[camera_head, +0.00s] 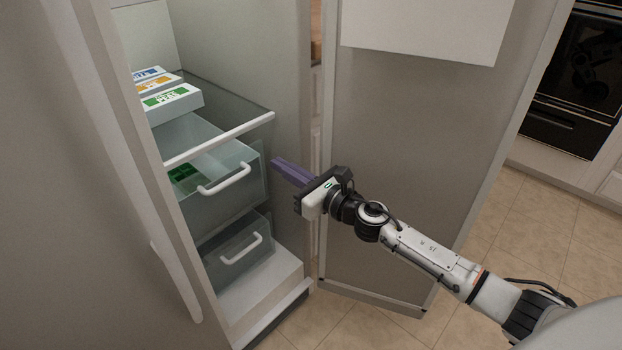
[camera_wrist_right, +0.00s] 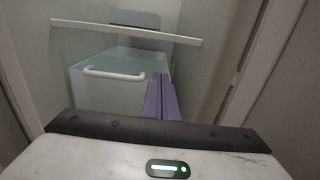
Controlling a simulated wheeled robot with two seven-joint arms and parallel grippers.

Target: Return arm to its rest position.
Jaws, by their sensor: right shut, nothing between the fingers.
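My right gripper (camera_head: 291,171) has purple fingers that are shut with nothing between them. It is in front of the open fridge, to the right of the upper drawer's handle (camera_head: 224,179) and apart from it. In the right wrist view the closed purple fingers (camera_wrist_right: 162,98) point toward the fridge, beside the clear drawer (camera_wrist_right: 120,92) and its white handle. My right arm (camera_head: 430,258) reaches in from the lower right. My left gripper is not in view.
The fridge door (camera_head: 420,150) stands open at right, close to my right arm. A lower drawer (camera_head: 238,250) is below. Several labelled boxes (camera_head: 172,98) lie on the glass shelf. A green item (camera_head: 184,174) is in the upper drawer. Wall ovens (camera_head: 575,80) are at far right.

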